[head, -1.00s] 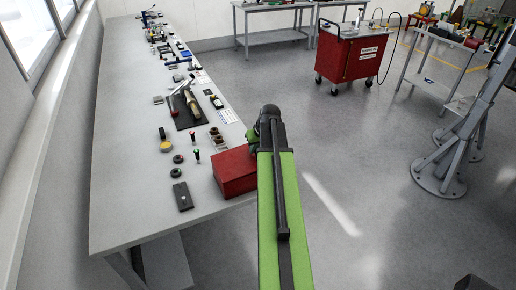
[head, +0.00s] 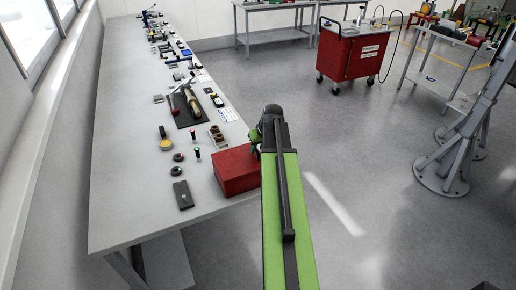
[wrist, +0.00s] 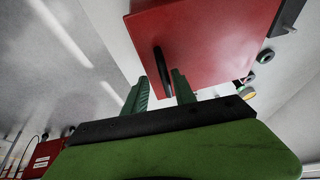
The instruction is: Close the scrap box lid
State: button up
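The red scrap box (head: 233,172) sits at the right edge of the workbench, just left of my arm. Its top shows as a plain red surface, and I see no opening into it. In the wrist view the red box (wrist: 215,35) fills the top, with a dark bar-like handle (wrist: 162,72) on it. My gripper (wrist: 160,90) has its two green fingers apart, with the handle showing between them; contact cannot be told. In the head view my gripper (head: 255,141) is partly hidden by my arm beside the box.
The workbench (head: 130,190) carries several small tools and parts, including a dark mat (head: 188,118) and a dark plate (head: 182,195). A red cart (head: 348,58) stands farther back. A grey stand (head: 450,165) is at the right. The floor between is clear.

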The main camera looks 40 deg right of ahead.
jog(key=shift+a+r, duration=0.1)
jog(key=shift+a, duration=0.15)
jog(key=p+v, duration=1.6)
jog(key=v, duration=0.1)
jog(key=shift+r, duration=0.2)
jog(key=shift+d, duration=0.1)
